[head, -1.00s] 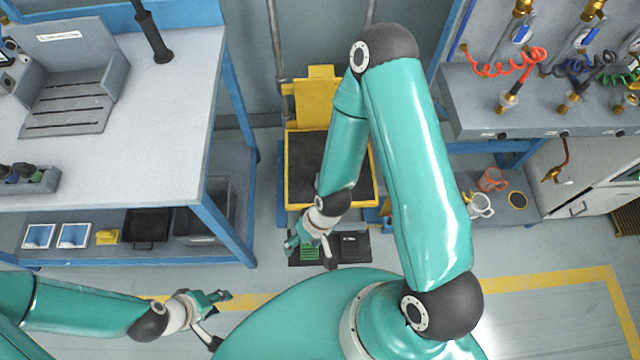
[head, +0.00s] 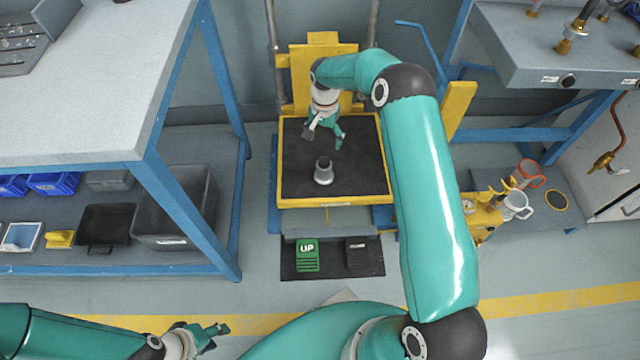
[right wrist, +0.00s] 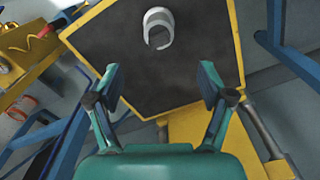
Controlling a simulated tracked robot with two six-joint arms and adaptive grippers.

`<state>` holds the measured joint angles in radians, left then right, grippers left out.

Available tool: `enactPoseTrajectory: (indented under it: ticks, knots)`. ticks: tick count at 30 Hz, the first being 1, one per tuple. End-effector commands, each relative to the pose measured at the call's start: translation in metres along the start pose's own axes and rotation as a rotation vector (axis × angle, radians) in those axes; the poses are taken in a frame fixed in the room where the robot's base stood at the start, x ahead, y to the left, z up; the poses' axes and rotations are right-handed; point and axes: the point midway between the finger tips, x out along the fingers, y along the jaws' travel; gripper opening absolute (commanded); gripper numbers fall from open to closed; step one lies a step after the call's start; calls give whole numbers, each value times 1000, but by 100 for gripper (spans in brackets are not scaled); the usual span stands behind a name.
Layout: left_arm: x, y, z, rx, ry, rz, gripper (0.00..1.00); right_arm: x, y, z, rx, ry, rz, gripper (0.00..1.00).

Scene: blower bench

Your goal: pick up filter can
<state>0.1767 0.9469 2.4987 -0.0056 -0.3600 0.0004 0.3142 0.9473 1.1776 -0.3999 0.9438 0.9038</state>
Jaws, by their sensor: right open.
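The filter can is probably the small grey cylinder (head: 324,172) standing upright on the black top of the yellow lift table (head: 362,180). It also shows in the right wrist view (right wrist: 158,27), ahead of the fingertips. My right gripper (head: 325,136) is over the lift table, behind the can in the head view.
A workbench (head: 90,110) with bins on its lower shelf stands at the left. A foot pedal marked UP (head: 307,254) lies in front of the lift table. Mugs (head: 517,205) stand on a low shelf at the right. The table top around the can is clear.

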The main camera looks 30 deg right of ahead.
Motion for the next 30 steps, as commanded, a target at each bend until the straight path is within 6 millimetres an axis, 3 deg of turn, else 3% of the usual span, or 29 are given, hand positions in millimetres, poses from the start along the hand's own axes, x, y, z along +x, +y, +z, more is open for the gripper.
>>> enactPoseTrajectory:
  ticks: [5, 18, 30]
  knots:
    - [9, -3, 0, 0, 1, 0, 40, 16, 3, -7, 25, 6, 13, 80]
    - [28, -10, 0, 0, 0, 0, 40, 102, 3, -7, 22, 6, 11, 80]
    - [38, -14, 0, 0, 0, 0, 40, 133, 2, -8, 22, 7, 9, 80]
